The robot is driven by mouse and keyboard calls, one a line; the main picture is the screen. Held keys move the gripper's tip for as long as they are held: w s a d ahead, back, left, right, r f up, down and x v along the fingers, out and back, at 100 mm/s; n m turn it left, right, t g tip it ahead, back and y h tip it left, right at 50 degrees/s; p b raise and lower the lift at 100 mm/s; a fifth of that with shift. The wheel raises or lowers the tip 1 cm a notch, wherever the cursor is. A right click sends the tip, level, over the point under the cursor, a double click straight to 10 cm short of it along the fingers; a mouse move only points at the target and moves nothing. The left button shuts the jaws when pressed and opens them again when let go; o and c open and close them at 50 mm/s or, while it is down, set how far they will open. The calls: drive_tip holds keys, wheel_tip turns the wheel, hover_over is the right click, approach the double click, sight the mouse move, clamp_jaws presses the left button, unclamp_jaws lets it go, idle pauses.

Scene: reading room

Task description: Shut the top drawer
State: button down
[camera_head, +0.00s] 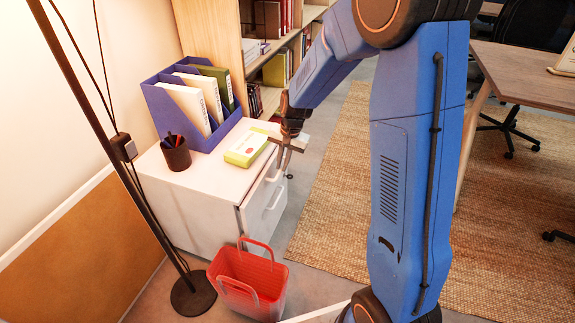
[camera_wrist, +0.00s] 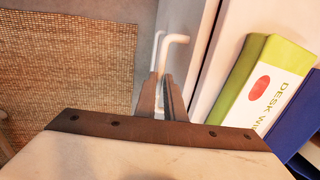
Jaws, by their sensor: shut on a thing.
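The white drawer cabinet (camera_head: 195,200) stands against the wall, with its drawer fronts facing right. The top drawer (camera_head: 256,196) has a pale bar handle (camera_head: 273,174), which also shows in the wrist view (camera_wrist: 177,39). My gripper (camera_head: 284,152) is at the cabinet's front edge. In the wrist view its two dark fingers (camera_wrist: 162,97) are closed around the handle, and they hide part of it. A narrow dark line shows between the drawer front and the cabinet top; I cannot tell exactly how far the drawer stands out.
On the cabinet are a green-and-white desk wipes box (camera_head: 246,148), a pen cup (camera_head: 176,152) and a blue file holder (camera_head: 198,105). A red basket (camera_head: 247,281) and lamp base (camera_head: 194,293) stand on the floor close by. The woven rug (camera_head: 335,180) is mostly clear.

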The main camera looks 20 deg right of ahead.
drive_tip(key=shift+w+a, duration=0.65)
drive_tip(key=shift+a, duration=0.2)
drive_tip(key=c, duration=1.8)
unclamp_jaws()
drive_tip(key=shift+a, duration=0.1)
drive_tip(key=shift+c, duration=0.2)
wheel_tip(320, 180, up, 17)
drive_tip(key=s+d, duration=0.2)
drive_tip(key=shift+d, duration=0.35)
drive_tip(key=shift+r, duration=0.1)
